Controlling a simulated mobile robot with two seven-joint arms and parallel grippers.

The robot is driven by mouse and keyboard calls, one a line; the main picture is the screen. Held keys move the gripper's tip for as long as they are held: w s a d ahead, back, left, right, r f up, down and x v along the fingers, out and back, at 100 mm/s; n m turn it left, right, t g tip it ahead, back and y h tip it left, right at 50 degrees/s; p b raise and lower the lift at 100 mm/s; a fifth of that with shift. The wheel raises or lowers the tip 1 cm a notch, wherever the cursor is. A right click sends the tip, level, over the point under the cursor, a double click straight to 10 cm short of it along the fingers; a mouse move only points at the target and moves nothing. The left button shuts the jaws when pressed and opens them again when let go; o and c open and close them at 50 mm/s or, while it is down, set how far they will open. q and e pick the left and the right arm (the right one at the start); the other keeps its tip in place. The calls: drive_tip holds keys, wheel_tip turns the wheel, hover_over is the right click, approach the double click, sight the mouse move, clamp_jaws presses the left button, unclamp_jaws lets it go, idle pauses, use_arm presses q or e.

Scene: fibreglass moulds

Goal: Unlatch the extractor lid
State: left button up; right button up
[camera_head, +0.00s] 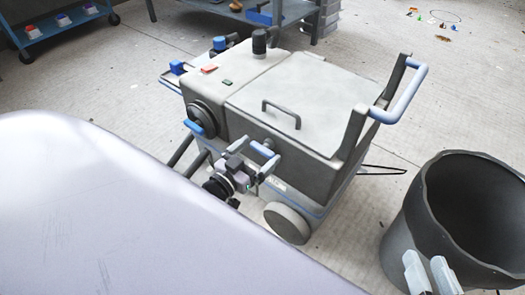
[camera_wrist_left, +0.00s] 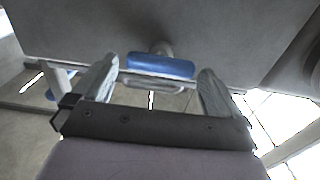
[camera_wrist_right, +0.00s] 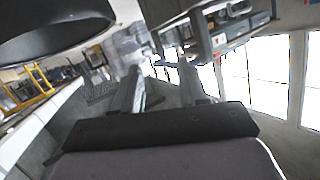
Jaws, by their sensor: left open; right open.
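The extractor (camera_head: 290,145) is a grey wheeled box with a closed pale lid (camera_head: 325,95) on top, which carries a dark handle (camera_head: 282,112). A blue latch (camera_head: 262,148) sits on its near side below the lid edge. My left gripper (camera_head: 256,165) is open at this latch. In the left wrist view the blue latch (camera_wrist_left: 160,65) lies between and slightly beyond the open fingertips (camera_wrist_left: 158,75), with a metal bar below it; I see no clear contact. My right gripper (camera_head: 430,268) is open and empty, in front of the dark bin at the lower right.
The dark open bin (camera_head: 415,235) stands right of the extractor. A blue push handle (camera_head: 405,92) rises at the extractor's right end. A large pale smooth surface (camera_head: 120,220) fills the lower left. A blue cart (camera_head: 65,25) stands at the back left. Floor behind the extractor is mostly clear.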

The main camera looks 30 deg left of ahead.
sight(265, 147)
use_arm(q)
drive_tip(key=shift+w+d, duration=0.1)
drive_tip(key=shift+w, duration=0.85)
drive_tip(key=shift+w+b, duration=0.25)
drive_tip(key=shift+b, duration=0.05)
use_arm(e)
drive_tip(key=shift+d, duration=0.25)
drive_tip(key=shift+r, duration=0.1)
use_arm(q)
drive_tip(key=c, duration=0.8)
drive_tip(key=shift+c, duration=0.2)
